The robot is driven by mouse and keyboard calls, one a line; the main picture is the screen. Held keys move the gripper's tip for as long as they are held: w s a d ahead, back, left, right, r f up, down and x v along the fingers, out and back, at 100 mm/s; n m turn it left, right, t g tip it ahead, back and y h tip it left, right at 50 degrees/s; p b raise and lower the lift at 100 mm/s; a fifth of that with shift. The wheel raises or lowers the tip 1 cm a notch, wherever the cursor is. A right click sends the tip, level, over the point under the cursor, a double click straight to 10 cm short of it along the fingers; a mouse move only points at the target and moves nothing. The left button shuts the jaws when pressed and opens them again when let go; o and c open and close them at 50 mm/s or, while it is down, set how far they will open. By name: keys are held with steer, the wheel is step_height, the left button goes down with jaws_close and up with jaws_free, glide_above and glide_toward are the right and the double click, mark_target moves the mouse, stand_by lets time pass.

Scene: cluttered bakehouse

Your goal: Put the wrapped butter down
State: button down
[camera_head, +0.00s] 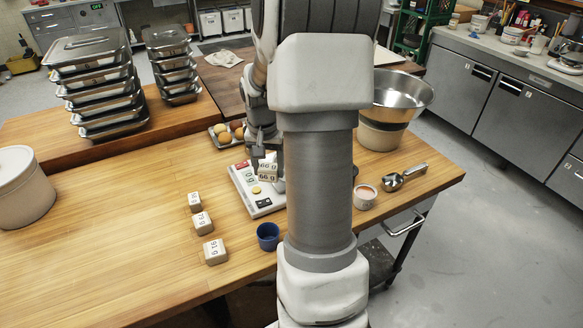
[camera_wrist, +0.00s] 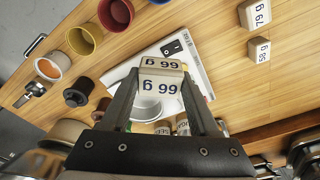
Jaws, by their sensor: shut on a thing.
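My gripper (camera_head: 267,158) is shut on the wrapped butter (camera_head: 267,173), a small pale block with printed gram figures. In the wrist view the butter (camera_wrist: 160,84) sits between both fingertips. The flat white scale (camera_head: 246,190) lies beneath it on the wooden table. The scale (camera_wrist: 191,60) also shows in the wrist view, partly covered by the butter and fingers. The butter appears over the scale; whether it touches cannot be told. Part of the scale is hidden behind my arm in the head view.
Several similar labelled blocks (camera_head: 202,223) stand left of the scale. A blue cup (camera_head: 268,237) is at the front. A tray of round brown items (camera_head: 226,134) lies behind. A cup (camera_head: 364,196) and a metal scoop (camera_head: 403,176) are to the right. The left tabletop is mostly clear.

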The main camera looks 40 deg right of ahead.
steer(key=s+d+r+m, duration=0.1)
steer(key=s+d+m, duration=0.1)
steer(key=d, duration=0.2)
steer(key=w+d+f, duration=0.2)
steer(key=d, duration=0.1)
steer(key=w+d+f+p, duration=0.1)
steer(key=w+d+f, duration=0.1)
steer(key=w+d, duration=0.1)
steer(key=w+d+f, duration=0.2)
steer(key=d+f, duration=0.1)
steer(key=shift+w+p, duration=0.2)
steer(key=shift+p, duration=0.2)
steer(key=shift+a+f, duration=0.1)
steer(key=shift+f, duration=1.85)
steer(key=shift+f, duration=0.2)
steer(key=shift+c, duration=2.1)
jaws_free()
steer(key=shift+r, duration=0.1)
step_height(320, 180, up, 12)
steer(key=a, duration=0.1)
steer(key=shift+s+a, duration=0.15)
steer(key=shift+s, duration=0.2)
